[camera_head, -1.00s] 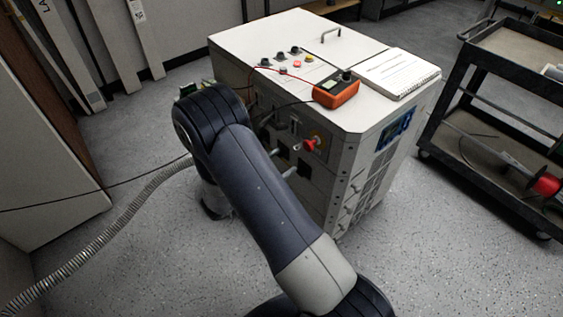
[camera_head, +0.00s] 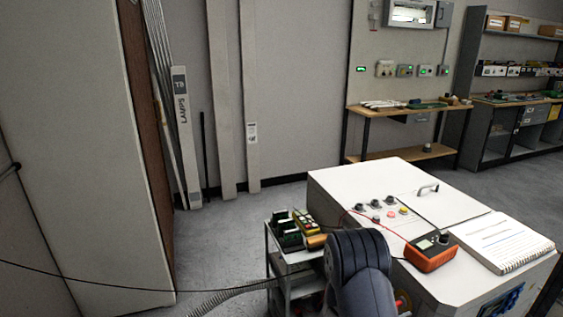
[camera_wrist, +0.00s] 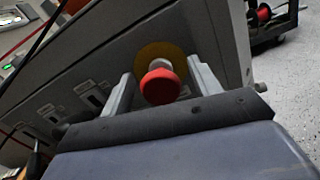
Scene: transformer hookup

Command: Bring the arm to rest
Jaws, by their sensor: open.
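My arm rises from the bottom of the head view, in front of the white transformer cabinet (camera_head: 340,190). The gripper itself is hidden there behind my own arm. In the wrist view my gripper (camera_wrist: 160,82) is open, its two grey fingers apart. A red mushroom button (camera_wrist: 160,87) on a yellow disc (camera_wrist: 158,54) shows between the fingers, on the cabinet's front panel. I cannot tell whether the fingers touch it. Nothing is held.
On the cabinet top are an orange meter (camera_head: 430,252), a spiral notebook (camera_head: 500,243) and several knobs. A small cart (camera_head: 285,258) with green and yellow parts stands left of my arm. A cable crosses the left side. Floor is clear at centre left.

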